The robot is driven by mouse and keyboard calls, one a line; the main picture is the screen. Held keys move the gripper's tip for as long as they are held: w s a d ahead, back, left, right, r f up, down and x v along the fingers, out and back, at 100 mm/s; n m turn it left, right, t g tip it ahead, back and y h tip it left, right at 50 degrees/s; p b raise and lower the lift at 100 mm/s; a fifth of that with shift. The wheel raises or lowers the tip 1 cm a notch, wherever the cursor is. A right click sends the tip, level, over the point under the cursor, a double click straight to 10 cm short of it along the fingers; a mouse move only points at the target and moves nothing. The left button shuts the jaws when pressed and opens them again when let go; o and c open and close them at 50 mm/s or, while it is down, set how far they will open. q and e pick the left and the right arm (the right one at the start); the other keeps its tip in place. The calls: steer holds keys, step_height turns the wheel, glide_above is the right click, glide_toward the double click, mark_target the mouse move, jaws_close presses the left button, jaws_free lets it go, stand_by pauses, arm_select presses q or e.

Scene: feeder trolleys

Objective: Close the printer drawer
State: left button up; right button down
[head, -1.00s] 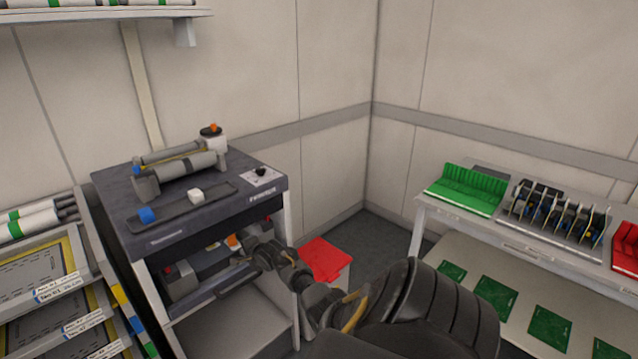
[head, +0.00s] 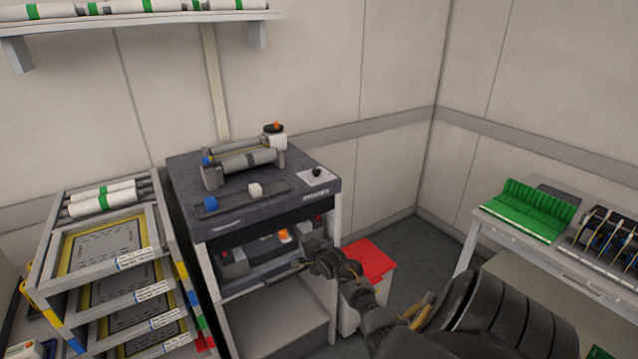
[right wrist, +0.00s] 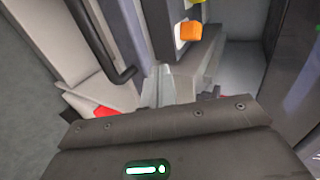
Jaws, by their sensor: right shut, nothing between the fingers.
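The printer (head: 225,225) is a dark-topped unit with rollers on top, left of centre in the head view. Below its top is the drawer (head: 255,280), a dark tray-like level with grey blocks and an orange knob above it. How far the drawer stands out is hard to tell. My right gripper (head: 300,266) is shut and empty at the drawer's front right. In the right wrist view its fingers (right wrist: 172,85) point toward the unit, near a dark bar handle (right wrist: 105,45) and the orange knob (right wrist: 188,32). Contact cannot be told. My left gripper is out of view.
A rack of framed screens (head: 110,250) stands close left of the printer. A red-topped bin (head: 368,260) is at its right, behind my arm. A table with a green rack (head: 528,208) is at the right. Floor (head: 405,240) shows in the corner.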

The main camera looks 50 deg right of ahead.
steer(key=v, duration=0.6)
steer(key=shift+a, duration=0.2)
steer(key=shift+f, duration=0.15)
